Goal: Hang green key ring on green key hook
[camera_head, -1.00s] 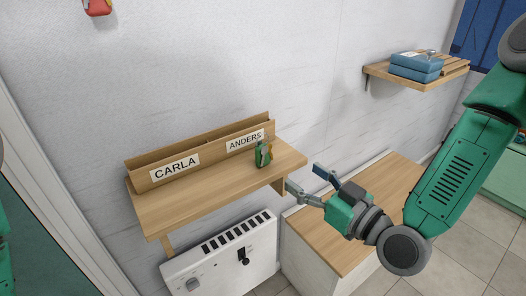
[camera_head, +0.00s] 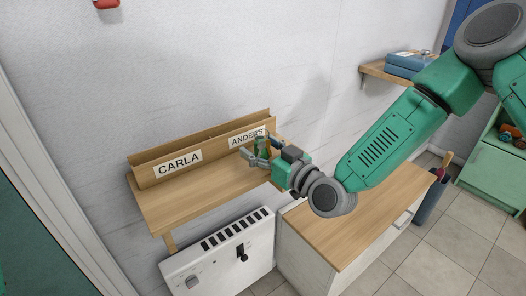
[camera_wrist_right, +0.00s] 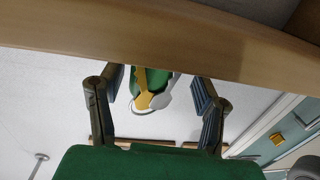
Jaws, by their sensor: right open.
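The green key ring (camera_head: 262,143), a green tag with yellow and pale keys, is at the right end of the wooden shelf, in front of the ANDERS label. My right gripper (camera_head: 257,153) is open at the key ring, its fingers partly covering it. In the right wrist view the green tag and keys (camera_wrist_right: 150,88) are between the two spread fingers of my right gripper (camera_wrist_right: 155,100), with a visible gap on each side. I cannot make out a green key hook. My left gripper is not in view.
The wooden shelf (camera_head: 185,203) has a letter holder with a CARLA label (camera_head: 178,163) at its back. A white heater (camera_head: 220,258) is below it. A wooden-topped cabinet (camera_head: 355,222) stands to the right. A red object (camera_head: 106,4) is high on the wall.

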